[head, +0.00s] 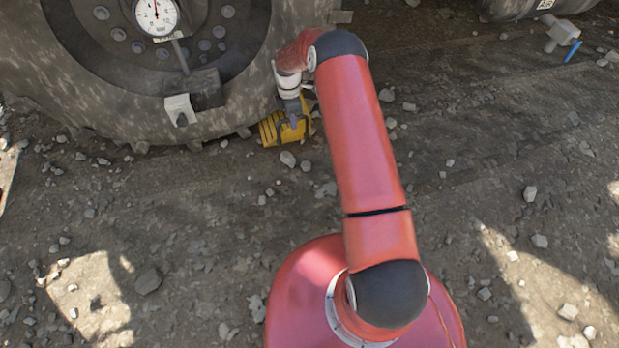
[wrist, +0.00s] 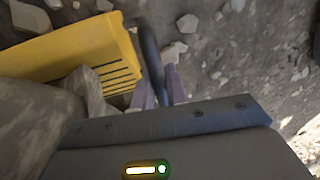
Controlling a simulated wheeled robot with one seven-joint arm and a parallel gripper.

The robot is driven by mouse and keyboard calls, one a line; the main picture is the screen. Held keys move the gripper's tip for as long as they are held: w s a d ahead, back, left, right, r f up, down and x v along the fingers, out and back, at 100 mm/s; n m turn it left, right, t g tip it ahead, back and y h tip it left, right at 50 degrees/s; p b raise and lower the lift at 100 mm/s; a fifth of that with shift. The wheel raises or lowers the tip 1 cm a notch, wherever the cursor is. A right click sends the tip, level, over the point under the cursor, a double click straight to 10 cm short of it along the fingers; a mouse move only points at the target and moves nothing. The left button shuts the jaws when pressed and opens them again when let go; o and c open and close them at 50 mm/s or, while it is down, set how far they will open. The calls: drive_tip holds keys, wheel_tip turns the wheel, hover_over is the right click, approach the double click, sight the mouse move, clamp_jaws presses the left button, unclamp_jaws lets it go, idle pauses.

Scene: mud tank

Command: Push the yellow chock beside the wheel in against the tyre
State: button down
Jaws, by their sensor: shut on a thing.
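The yellow chock (head: 269,131) with dark slots lies on the ground at the lower right of the big muddy tyre (head: 120,120). In the head view it looks close to the tread, but I cannot tell whether they touch. The wrist view shows the chock (wrist: 85,50) at upper left, with a dark curved bar (wrist: 149,50) at its right end. The tyre's muddy tread (wrist: 35,120) shows at left. My gripper (head: 293,121) is low over the chock's right part. In the wrist view its fingers (wrist: 160,90) are shut around the dark bar; their tips are partly hidden.
A round dial gauge (head: 157,14) and a pale clamp-like block (head: 180,108) sit on the wheel. Another tyre (head: 530,7) is at top right, near a grey fitting (head: 562,32) and a blue piece (head: 573,52). Loose stones cover the otherwise open ground.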

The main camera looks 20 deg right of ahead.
drive_tip(key=shift+a, duration=0.55)
drive_tip(key=c, duration=0.9)
unclamp_jaws()
drive_tip(key=shift+s+f, duration=0.1)
